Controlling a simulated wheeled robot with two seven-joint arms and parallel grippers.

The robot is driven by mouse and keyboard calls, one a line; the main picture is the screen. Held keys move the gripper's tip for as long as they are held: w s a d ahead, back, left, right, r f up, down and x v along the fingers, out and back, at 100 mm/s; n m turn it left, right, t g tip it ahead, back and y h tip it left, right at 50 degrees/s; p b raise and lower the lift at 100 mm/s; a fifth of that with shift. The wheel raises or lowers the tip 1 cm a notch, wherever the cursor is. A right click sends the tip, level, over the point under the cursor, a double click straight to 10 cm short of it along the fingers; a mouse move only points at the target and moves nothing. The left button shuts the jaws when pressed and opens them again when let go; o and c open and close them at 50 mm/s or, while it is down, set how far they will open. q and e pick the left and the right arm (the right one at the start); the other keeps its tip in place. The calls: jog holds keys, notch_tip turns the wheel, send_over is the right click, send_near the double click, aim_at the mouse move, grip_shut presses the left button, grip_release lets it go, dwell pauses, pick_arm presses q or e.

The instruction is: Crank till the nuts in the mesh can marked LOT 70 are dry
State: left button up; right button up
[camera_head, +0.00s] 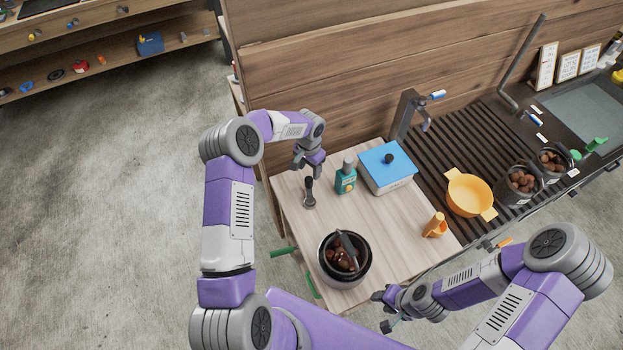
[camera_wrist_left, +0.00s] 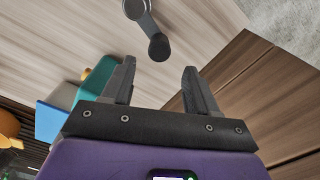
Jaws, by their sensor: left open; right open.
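Two dark mesh cans of brown nuts, the nearer (camera_head: 512,190) and the farther (camera_head: 541,168), stand at the right of the counter. Their lot markings are too small to read. A dark pot (camera_head: 322,262) with nuts and a dark utensil-like piece in it sits at the table's front. A small metal piece with a black knob (camera_head: 309,190), perhaps a crank handle, stands at the table's left; it also shows in the left wrist view (camera_wrist_left: 157,42). My left gripper (camera_head: 309,169) is open and empty just behind it, apart from it. My right gripper (camera_head: 384,312) is open and empty beyond the table's front edge.
A teal bottle (camera_head: 345,180) and a blue-lidded box (camera_head: 388,167) stand right of the left gripper. An orange pot (camera_head: 469,194) sits on the ribbed dark counter. A small orange holder (camera_head: 436,228) stands at the table's right. A tap (camera_head: 408,112) rises behind. The table's middle is clear.

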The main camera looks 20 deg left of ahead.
aim_at(309, 179)
pick_arm(q)
jog(key=f, duration=0.6)
jog(key=shift+s+f, duration=0.2)
jog(key=shift+s, duration=0.15)
grip_shut()
